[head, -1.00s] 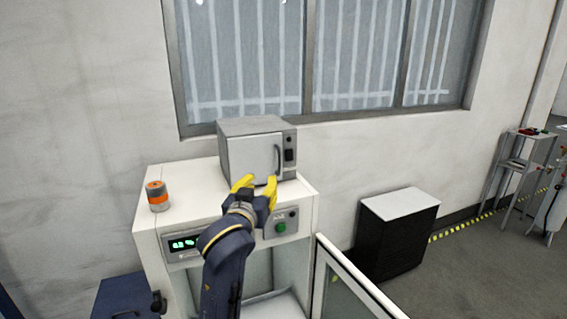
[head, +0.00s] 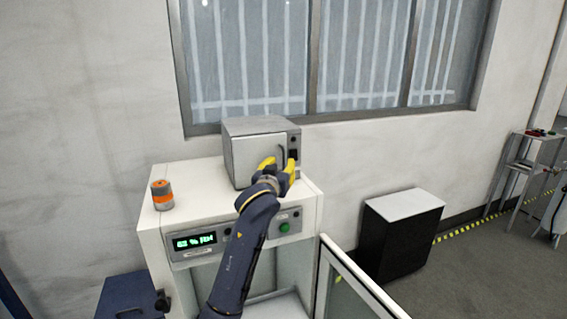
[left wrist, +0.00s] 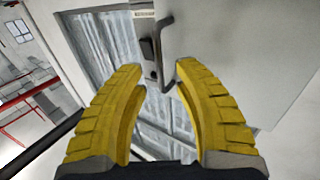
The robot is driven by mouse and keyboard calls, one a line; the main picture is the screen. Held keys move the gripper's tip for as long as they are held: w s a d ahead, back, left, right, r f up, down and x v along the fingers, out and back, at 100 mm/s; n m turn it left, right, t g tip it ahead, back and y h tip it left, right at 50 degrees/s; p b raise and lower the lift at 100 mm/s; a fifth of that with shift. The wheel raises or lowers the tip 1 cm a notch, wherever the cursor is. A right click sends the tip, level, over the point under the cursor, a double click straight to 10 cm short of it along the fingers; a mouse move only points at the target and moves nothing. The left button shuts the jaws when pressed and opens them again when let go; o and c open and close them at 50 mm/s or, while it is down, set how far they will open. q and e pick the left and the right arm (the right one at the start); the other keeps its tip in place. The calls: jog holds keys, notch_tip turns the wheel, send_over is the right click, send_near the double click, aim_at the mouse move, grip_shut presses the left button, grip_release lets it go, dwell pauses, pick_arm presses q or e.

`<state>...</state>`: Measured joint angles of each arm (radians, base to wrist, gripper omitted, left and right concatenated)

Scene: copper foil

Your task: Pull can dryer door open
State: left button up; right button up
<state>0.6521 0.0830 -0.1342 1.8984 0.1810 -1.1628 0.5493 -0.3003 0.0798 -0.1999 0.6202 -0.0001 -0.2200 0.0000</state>
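The can dryer (head: 255,126) is a small grey box on top of a white cabinet. Its front door (head: 250,160) looks shut in the head view. A dark upright door handle (head: 283,152) is at the door's right side, next to a dark control panel. My left gripper (head: 279,161) has yellow fingers and is in front of the handle, open. In the left wrist view the handle (left wrist: 165,40) shows between and just beyond the open fingertips (left wrist: 160,68). I cannot tell whether a finger touches it. My right gripper is not in view.
The white cabinet (head: 305,210) has a green display and a green button; its lower glass door (head: 350,285) stands open to the right. An orange and grey can (head: 162,195) stands on its top at left. A black cabinet with a white top (head: 405,230) is farther right.

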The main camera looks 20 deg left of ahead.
aim_at(284, 161)
pick_arm(q)
jog(key=shift+w+a, duration=0.1)
jog(key=shift+w, duration=1.6)
jog(key=shift+c, duration=0.4)
grip_shut()
